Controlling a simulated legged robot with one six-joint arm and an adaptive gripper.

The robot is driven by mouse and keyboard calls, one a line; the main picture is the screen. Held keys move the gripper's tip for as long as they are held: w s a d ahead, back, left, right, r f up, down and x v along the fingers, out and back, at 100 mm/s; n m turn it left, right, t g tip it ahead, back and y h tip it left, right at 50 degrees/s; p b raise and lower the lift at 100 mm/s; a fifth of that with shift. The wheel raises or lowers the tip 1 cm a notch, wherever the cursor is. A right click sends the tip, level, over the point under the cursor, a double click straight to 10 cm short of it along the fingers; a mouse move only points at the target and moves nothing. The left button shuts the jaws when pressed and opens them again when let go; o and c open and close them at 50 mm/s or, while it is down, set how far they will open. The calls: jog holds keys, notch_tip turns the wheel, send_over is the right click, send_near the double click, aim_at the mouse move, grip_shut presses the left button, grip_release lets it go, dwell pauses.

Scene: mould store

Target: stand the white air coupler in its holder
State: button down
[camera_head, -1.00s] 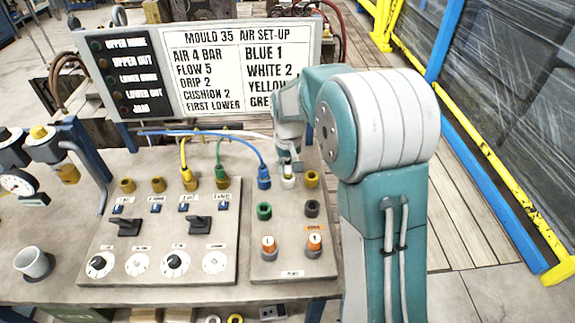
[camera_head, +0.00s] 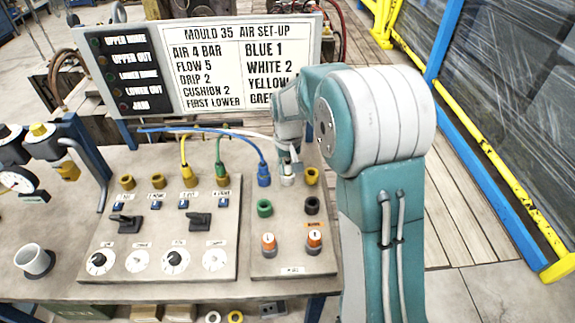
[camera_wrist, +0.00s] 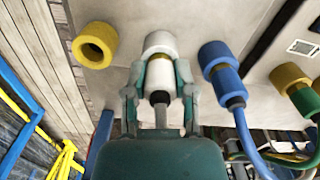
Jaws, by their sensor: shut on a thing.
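The white air coupler (camera_wrist: 161,74) is between the two fingers of my gripper (camera_wrist: 161,95), which is shut on it. It is in line with a white socket (camera_wrist: 160,42), with a brass-coloured ring between them; I cannot tell whether it is fully seated or slightly apart. In the head view my gripper (camera_head: 287,160) is over the white socket (camera_head: 287,180), and my arm hides much of it.
A blue coupler (camera_wrist: 228,82) with its hose is close to my gripper on one side, and a yellow socket (camera_wrist: 95,45) is on the other. Green and yellow hoses lie beyond. A sign board (camera_head: 235,65) stands behind. Gauges (camera_head: 20,178) stand at the far left.

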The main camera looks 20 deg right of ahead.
jog(key=shift+c, duration=1.8)
grip_release()
jog(key=o, duration=0.4)
jog(key=shift+c, duration=0.2)
jog(key=shift+r, duration=3.8)
